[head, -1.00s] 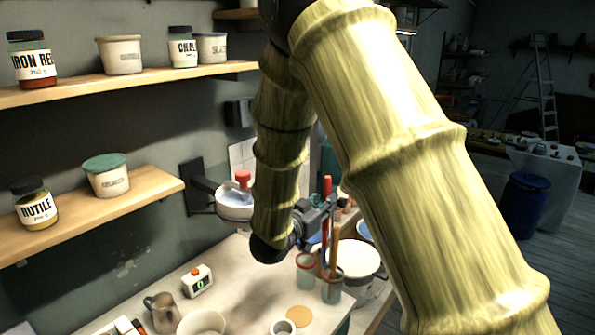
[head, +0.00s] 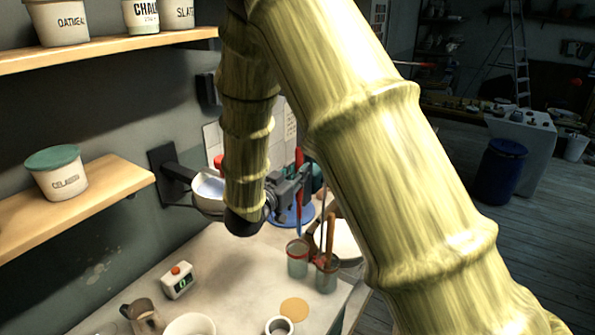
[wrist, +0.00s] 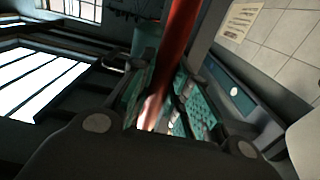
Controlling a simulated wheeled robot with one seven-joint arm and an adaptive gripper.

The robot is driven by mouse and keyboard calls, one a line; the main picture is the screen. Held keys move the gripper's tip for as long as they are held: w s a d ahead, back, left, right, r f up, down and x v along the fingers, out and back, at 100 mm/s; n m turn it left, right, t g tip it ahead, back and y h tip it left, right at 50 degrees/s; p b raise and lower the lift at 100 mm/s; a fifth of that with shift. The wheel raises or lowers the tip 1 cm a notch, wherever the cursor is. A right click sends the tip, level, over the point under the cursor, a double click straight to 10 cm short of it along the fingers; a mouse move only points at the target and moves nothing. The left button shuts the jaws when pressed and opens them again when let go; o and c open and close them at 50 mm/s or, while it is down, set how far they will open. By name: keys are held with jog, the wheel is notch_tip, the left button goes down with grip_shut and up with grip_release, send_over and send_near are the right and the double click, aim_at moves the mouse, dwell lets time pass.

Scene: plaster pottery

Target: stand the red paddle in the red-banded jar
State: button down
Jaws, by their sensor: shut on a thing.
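My gripper (head: 298,182) is shut on the red paddle (head: 299,160). The paddle hangs roughly upright, with its lower end just above the left jar in the head view. In the wrist view its red shaft (wrist: 180,40) runs up between the fingers (wrist: 155,110). The red-banded jar (head: 297,262) is a translucent greenish jar with a red band near its rim, and I see nothing standing in it. A second, similar jar (head: 326,276) stands close on its right and holds wooden-handled tools (head: 330,238).
A pale bowl (head: 346,240) stands behind the jars. A timer (head: 177,281), a jug (head: 143,316), a bowl (head: 190,325), a tan disc (head: 294,309) and a small white ring (head: 279,326) are on the worktop. Shelves (head: 75,210) line the left wall.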

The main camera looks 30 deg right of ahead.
aim_at(297, 201)
jog(key=shift+w+f+b, duration=0.15)
jog(key=shift+w+f, duration=0.15)
jog(key=shift+f, duration=0.2)
jog(key=shift+w+f+b, duration=0.15)
jog(key=shift+w+f, duration=0.1)
jog(key=shift+f, duration=0.25)
jog(key=shift+s+f, duration=0.2)
jog(key=shift+s, duration=0.3)
jog(key=shift+s+f+b, duration=0.1)
jog(key=shift+f+b, duration=0.1)
jog(key=shift+b, duration=0.2)
jog(key=shift+w+f+b, duration=0.2)
jog(key=shift+f+b, duration=0.05)
jog(key=shift+f, duration=0.25)
jog(key=shift+w+f+b, duration=0.2)
jog(key=shift+f, duration=0.3)
jog(key=shift+s+f+b, duration=0.25)
jog(key=shift+f+b, duration=0.25)
jog(key=shift+f, duration=0.05)
jog(key=shift+w+f+b, duration=0.15)
jog(key=shift+f+b, duration=0.35)
jog(key=shift+f, duration=0.4)
jog(key=shift+f+b, duration=1.45)
jog(key=shift+f, duration=0.85)
